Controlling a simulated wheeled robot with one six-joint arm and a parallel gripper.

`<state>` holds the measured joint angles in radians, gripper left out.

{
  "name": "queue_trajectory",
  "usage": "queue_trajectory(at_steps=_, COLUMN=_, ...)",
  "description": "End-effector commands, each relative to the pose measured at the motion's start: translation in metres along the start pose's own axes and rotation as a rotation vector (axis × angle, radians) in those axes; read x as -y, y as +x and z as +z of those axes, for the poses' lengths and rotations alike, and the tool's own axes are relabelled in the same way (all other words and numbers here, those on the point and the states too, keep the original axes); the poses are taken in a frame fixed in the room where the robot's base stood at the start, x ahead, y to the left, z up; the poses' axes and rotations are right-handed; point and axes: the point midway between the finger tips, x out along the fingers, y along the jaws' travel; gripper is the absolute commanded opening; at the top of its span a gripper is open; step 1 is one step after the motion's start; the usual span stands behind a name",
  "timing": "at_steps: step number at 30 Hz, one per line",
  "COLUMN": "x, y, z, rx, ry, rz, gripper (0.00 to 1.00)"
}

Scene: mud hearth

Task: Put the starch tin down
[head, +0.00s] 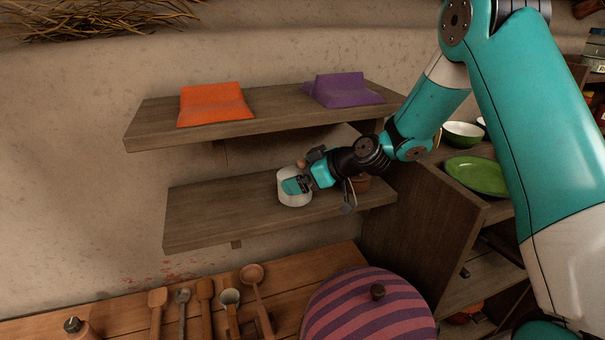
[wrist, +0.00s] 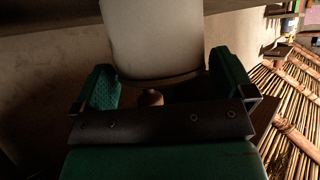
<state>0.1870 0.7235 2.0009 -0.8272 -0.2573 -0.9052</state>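The starch tin (head: 295,199), a pale round tin with a teal patch on it, is at the lower wooden shelf (head: 205,220) in the head view. My gripper (head: 309,181) reaches it from the right. My gripper hides part of the tin.
An orange piece (head: 212,105) and a purple piece (head: 343,90) sit on the upper shelf (head: 160,128). A brown pot (head: 360,184) stands behind my wrist. The lower shelf's left part is bare. Below are several wooden utensils (head: 205,300) and a striped dome (head: 368,312).

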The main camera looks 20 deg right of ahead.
Motion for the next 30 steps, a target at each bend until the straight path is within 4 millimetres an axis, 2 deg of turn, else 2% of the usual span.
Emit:
queue_trajectory(at_steps=4, x=-0.001, y=-0.004, z=0.0, rx=-0.001, ry=-0.001, rz=0.002, gripper=1.0)
queue_trajectory(at_steps=8, x=-0.001, y=-0.02, z=0.002, rx=-0.003, ry=-0.001, rz=0.004, gripper=1.0)
queue_trajectory(at_steps=15, x=-0.001, y=-0.072, z=0.004, rx=-0.003, ry=-0.003, rz=0.006, gripper=1.0)
queue_trajectory(at_steps=21, x=-0.001, y=-0.107, z=0.001, rx=-0.003, ry=-0.001, rz=0.004, gripper=1.0)
queue_trajectory(at_steps=28, x=0.002, y=-0.12, z=-0.001, rx=0.002, ry=0.0, rz=-0.004, gripper=1.0)
queue_trajectory(at_steps=30, x=0.018, y=-0.118, z=-0.005, rx=0.026, ry=0.008, rz=-0.033, gripper=1.0)
